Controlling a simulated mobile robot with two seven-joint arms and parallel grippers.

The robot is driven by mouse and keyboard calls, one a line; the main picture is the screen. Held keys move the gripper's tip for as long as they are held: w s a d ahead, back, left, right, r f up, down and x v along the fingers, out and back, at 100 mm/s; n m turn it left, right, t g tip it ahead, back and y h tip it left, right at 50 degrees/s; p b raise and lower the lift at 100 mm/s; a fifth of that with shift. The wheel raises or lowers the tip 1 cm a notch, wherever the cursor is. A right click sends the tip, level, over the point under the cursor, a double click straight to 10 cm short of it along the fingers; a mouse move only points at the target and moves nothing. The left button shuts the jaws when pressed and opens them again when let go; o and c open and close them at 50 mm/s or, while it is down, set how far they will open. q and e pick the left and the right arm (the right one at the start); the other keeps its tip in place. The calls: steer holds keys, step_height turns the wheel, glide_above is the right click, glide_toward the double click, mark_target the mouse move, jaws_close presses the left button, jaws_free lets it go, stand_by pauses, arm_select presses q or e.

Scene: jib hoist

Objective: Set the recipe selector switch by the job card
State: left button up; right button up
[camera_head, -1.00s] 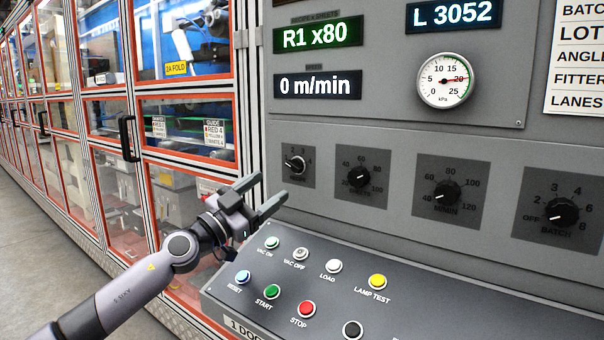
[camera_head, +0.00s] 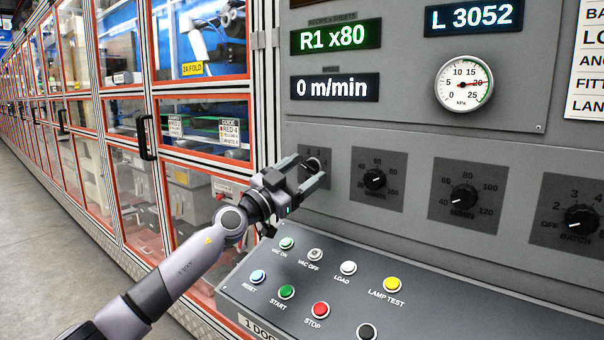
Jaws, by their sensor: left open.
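The recipe selector switch (camera_head: 313,164) is a small round black knob on a dark square plate, leftmost in the row of knobs on the grey panel. Part of its scale shows, with numbers 2, 3 and 4; the rest is hidden by my gripper. My left gripper (camera_head: 306,172) is open, its two fingers at the knob, one to each side of it in the picture. I cannot tell whether they touch it. The job card (camera_head: 590,60) is cut off at the right edge. My right gripper is not in view.
More knobs follow to the right: a sheets knob (camera_head: 375,180), a m/min knob (camera_head: 464,197) and a batch knob (camera_head: 580,219). Below, a sloped console (camera_head: 300,262) carries several push buttons. A pressure gauge (camera_head: 464,83) sits above. Red-framed glass doors stand at left.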

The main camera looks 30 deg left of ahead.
arm_select(q)
steer(key=c, duration=1.1)
steer(key=shift+o, duration=0.2)
